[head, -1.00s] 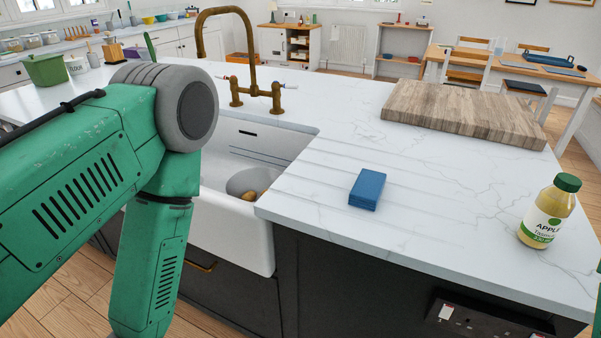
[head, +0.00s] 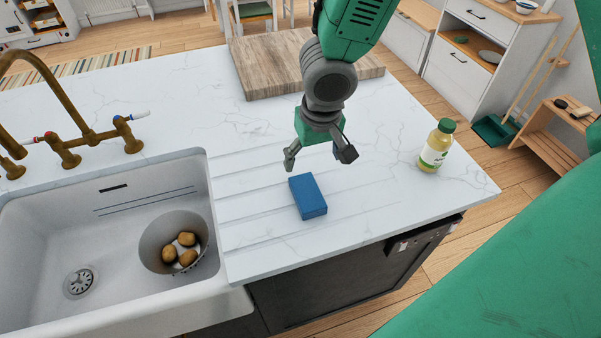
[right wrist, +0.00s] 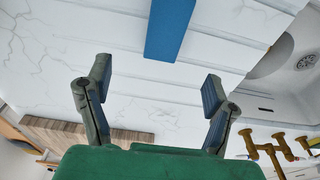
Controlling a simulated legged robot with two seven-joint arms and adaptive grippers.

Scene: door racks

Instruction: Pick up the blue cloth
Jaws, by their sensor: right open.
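The blue cloth (head: 308,196) is a folded, block-like rectangle lying on the white marble counter, right of the sink. It also shows in the right wrist view (right wrist: 170,28), at the top and cut by the frame edge. My right gripper (head: 320,157) is open and empty above the counter, just behind the cloth in the head view. In the right wrist view its two fingers (right wrist: 157,92) are spread wide, with the cloth beyond their tips and apart from them. My left gripper is not in view.
A white sink (head: 110,215) with a bowl of potatoes (head: 160,240) lies left of the cloth. An apple juice bottle (head: 436,147) stands to the right. A wooden board (head: 262,70) lies behind. A brass tap (head: 95,135) stands at the back left. The counter around the cloth is clear.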

